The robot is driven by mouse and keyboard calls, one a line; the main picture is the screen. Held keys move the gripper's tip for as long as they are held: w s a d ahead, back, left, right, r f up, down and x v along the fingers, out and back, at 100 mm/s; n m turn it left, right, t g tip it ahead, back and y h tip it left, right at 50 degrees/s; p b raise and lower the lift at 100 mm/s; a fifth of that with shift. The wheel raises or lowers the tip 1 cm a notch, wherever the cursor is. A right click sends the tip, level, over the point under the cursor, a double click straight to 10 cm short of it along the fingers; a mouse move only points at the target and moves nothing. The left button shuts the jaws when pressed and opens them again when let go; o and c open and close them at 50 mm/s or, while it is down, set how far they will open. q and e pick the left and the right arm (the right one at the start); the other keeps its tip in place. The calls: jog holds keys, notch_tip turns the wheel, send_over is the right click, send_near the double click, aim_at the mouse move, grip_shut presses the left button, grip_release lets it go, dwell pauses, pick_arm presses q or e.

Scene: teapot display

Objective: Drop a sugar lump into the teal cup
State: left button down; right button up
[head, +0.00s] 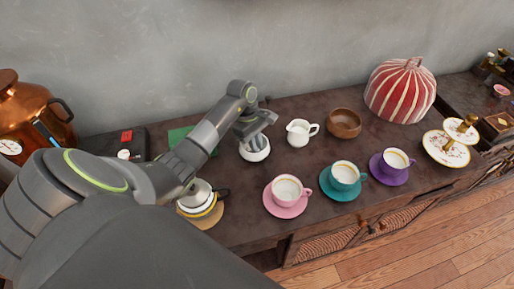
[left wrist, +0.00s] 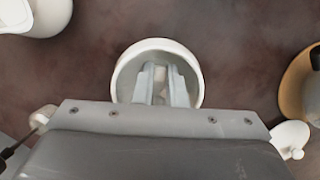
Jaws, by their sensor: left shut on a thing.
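The teal cup (head: 344,173) stands upright on a teal saucer (head: 341,192), between a pink and a purple cup. A white sugar bowl (head: 254,155) stands further back on the counter, left of the white jug. My left gripper (head: 256,139) points down into this bowl. In the left wrist view my left gripper (left wrist: 160,82) has its fingers inside the white bowl (left wrist: 126,72), shut on a small pale sugar lump (left wrist: 160,74). The fingers hide most of the lump and the bowl's inside. My right gripper is not in view.
A white jug (head: 300,132) and a wooden bowl (head: 344,123) stand beside the sugar bowl. A pink cup (head: 286,188) and a purple cup (head: 395,159) flank the teal one. A striped red cosy (head: 402,90) stands behind. A white lid (left wrist: 289,136) lies near the bowl.

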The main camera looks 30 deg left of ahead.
pick_arm(q)
notch_tip(320, 180, up, 6)
jog(key=shift+r+b, duration=0.2)
jog(key=shift+b, duration=0.4)
notch_tip(320, 180, up, 3)
jog(key=shift+r+p, duration=0.1)
jog(key=shift+p, duration=0.4)
